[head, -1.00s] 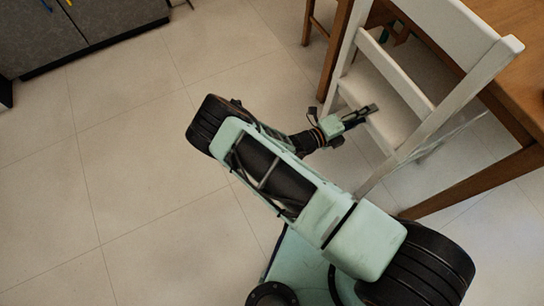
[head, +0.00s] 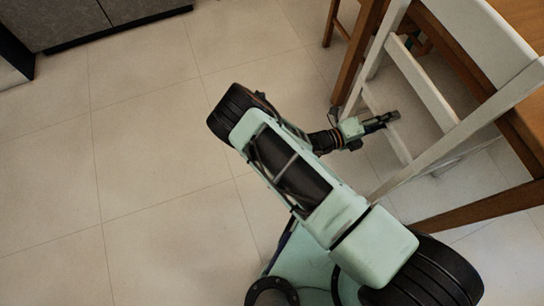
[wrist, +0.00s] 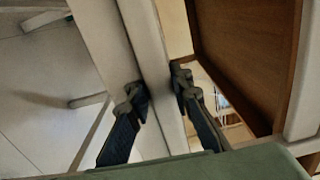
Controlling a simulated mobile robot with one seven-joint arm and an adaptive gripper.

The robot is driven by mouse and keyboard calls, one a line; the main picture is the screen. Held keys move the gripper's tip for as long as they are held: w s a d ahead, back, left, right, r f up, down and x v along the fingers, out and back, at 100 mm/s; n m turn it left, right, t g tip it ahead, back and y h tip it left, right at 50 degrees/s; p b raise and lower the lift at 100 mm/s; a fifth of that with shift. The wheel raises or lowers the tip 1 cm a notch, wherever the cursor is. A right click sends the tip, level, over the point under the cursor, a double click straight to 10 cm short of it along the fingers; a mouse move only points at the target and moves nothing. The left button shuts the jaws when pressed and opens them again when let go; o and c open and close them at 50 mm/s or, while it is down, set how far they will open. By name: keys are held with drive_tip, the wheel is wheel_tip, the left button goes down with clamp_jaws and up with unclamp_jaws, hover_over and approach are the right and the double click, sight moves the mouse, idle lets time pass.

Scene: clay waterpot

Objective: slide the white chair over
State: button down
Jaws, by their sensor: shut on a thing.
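The white chair (head: 426,82) stands upright at the right in the head view, by the wooden table, its back partly cut off by the frame's edge. My gripper (head: 391,117) reaches in among the chair's bars from the left. In the wrist view, the two dark fingers of my gripper (wrist: 160,91) lie on either side of a white post of the chair (wrist: 151,52) and are shut on it. The exact contact is too small to tell in the head view.
The brown wooden table (head: 478,202) stands close behind and to the right of the chair. A brown wooden leg (head: 353,60) stands just left of the chair. Grey cabinets (head: 95,18) are at the top left. The tiled floor at the left is clear.

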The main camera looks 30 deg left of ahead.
drive_tip(key=shift+s+f, duration=0.1)
drive_tip(key=shift+f, duration=0.1)
drive_tip(key=c, duration=1.7)
unclamp_jaws()
drive_tip(key=shift+o, duration=0.4)
drive_tip(key=shift+r, duration=0.15)
drive_tip(key=shift+a, duration=0.15)
drive_tip(key=v, duration=1.2)
drive_tip(key=shift+r, duration=0.15)
